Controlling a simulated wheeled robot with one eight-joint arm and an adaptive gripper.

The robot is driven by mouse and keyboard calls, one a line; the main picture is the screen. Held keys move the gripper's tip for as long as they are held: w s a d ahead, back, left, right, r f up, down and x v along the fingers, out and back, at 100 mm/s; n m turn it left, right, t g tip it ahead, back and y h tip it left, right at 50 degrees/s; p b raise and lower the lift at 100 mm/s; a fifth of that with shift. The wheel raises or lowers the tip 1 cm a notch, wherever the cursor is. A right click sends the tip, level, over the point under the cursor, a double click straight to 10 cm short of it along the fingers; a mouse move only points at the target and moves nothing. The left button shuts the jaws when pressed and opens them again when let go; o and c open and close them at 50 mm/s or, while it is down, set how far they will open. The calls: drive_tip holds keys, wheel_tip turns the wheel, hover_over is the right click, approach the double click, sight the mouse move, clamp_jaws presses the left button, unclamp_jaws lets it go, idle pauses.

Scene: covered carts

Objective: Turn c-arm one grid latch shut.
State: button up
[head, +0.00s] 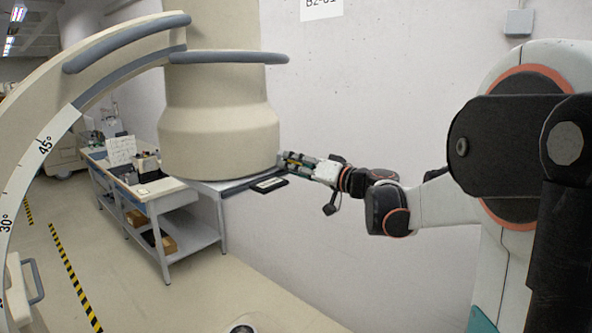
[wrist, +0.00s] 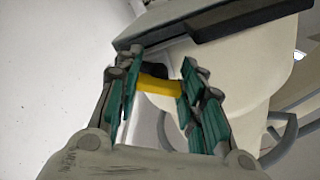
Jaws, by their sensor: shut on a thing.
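The C-arm is a large cream unit with a drum-shaped housing (head: 218,120) in the head view. Its curved arm (head: 100,60) carries degree marks. In the wrist view the cream housing (wrist: 235,75) lies beyond my fingers, with a dark grey slab (wrist: 215,18) along its edge. A yellow latch lever (wrist: 158,86) with a dark end lies crosswise between the green finger pads. My gripper (wrist: 160,75) is shut on this lever. In the head view my gripper (head: 290,161) reaches the housing's lower right edge, and the latch is too small to make out there.
A grey bench (head: 165,190) with boxes and papers stands behind and below the housing. A dark flat panel (head: 269,184) lies just below my gripper. A pale wall (head: 390,110) runs close behind my arm. The floor in front (head: 200,300) is mostly clear.

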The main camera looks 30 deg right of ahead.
drive_tip(key=m+b, duration=0.1)
drive_tip(key=m, duration=0.4)
drive_tip(key=shift+m, duration=0.3)
drive_tip(key=m, duration=0.2)
drive_tip(key=m+b, duration=0.1)
drive_tip(key=m, duration=0.2)
drive_tip(key=shift+a+r, duration=0.1)
drive_tip(key=shift+r, duration=0.1)
drive_tip(key=shift+m, duration=0.4)
drive_tip(key=o, duration=1.1)
drive_tip(key=v, duration=0.7)
drive_tip(key=shift+s, duration=0.3)
